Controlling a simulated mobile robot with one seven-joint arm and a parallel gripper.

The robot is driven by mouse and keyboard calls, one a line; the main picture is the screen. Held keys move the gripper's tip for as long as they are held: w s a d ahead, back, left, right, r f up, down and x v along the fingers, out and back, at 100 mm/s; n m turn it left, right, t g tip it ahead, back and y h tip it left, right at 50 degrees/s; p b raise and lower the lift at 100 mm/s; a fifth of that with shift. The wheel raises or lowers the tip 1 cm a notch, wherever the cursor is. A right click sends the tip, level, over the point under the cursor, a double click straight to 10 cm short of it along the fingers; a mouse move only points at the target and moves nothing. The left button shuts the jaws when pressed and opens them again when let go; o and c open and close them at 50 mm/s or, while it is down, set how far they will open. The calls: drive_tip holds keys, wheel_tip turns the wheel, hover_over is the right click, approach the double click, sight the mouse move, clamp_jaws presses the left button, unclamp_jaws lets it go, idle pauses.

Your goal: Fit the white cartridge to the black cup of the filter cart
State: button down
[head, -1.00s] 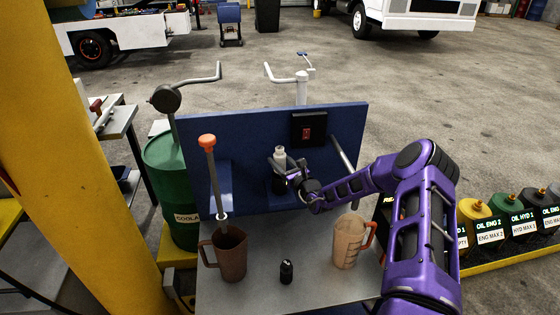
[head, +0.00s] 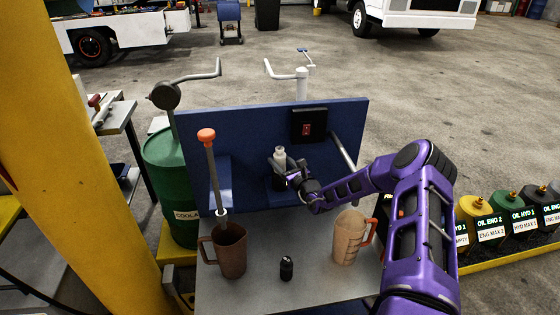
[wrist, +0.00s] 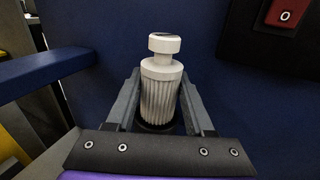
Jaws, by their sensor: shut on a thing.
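The white cartridge (wrist: 160,85) stands upright between the fingers of my gripper (wrist: 160,110) in the wrist view. It is ribbed, with a neck and a round cap on top. My gripper (head: 281,166) is shut on it, and it also shows in the head view (head: 280,154). The black cup (wrist: 154,127) shows as a dark ring under the cartridge's lower end; its dark body (head: 278,184) is partly seen in the head view. The gripper's front edge hides the lower part, so I cannot tell whether the cartridge is fully seated.
The blue back panel (head: 240,130) stands close behind, with a black switch box (head: 309,126). A pump rod with an orange knob (head: 206,135) rises at left.

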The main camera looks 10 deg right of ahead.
drive_tip(key=shift+f+b, duration=1.15)
drive_tip(key=shift+f, duration=0.75)
drive_tip(key=shift+r+p, duration=0.1)
drive_tip(key=shift+p, duration=0.25)
drive_tip(key=shift+s+f, duration=0.15)
drive_tip(key=shift+f, duration=0.15)
idle(0.5)
drive_tip(key=shift+d+r, duration=0.1)
drive_tip(key=shift+r, duration=0.2)
idle(1.2)
drive_tip(key=shift+f, duration=0.3)
idle(0.3)
drive_tip(key=shift+r+p, duration=0.15)
drive_tip(key=shift+p, duration=0.3)
idle(0.4)
drive_tip(key=shift+a, duration=0.4)
idle(0.8)
